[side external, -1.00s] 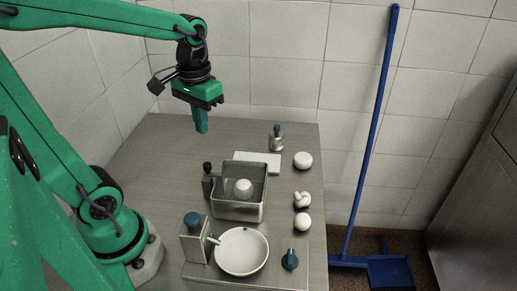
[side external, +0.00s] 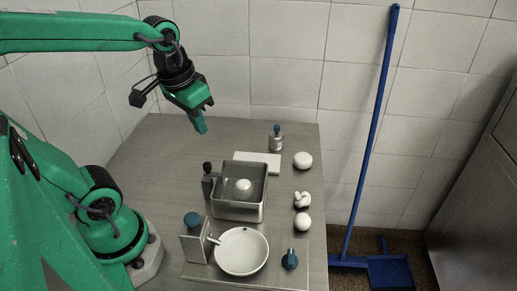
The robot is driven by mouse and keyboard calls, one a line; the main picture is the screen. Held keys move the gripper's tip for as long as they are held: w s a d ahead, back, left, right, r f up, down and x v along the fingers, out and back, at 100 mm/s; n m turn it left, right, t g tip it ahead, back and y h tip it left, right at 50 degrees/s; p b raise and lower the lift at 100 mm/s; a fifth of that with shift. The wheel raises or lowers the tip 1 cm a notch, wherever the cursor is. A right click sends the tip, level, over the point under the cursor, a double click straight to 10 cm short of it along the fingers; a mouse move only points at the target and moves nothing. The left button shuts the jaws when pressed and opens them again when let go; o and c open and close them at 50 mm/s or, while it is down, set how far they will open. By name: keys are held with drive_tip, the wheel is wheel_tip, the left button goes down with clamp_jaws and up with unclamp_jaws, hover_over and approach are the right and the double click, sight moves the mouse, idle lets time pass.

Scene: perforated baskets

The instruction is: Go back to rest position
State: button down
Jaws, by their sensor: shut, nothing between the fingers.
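My gripper (side external: 200,122) hangs in the air above the back left part of the metal table (side external: 160,160). Its green fingers are shut with nothing between them, and it is tilted a little. It is apart from everything on the table. The metal basket (side external: 240,211) stands below it to the right, with a white round object (side external: 243,186) inside.
A white bowl (side external: 241,251), a blue-topped dispenser (side external: 194,241) and a dark bottle (side external: 207,180) stand near the basket. White round items (side external: 303,160) line the right side. A white slab (side external: 258,162) lies behind. The table's back left is clear.

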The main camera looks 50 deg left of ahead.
drive_tip(key=shift+s+d+r+m+t, duration=0.3)
drive_tip(key=shift+s+d+t, duration=0.2)
drive_tip(key=shift+t, duration=0.2)
drive_tip(key=shift+s+d+r+m+t, duration=0.15)
drive_tip(key=shift+s+d+m+t, duration=0.25)
drive_tip(key=shift+d+t, duration=0.25)
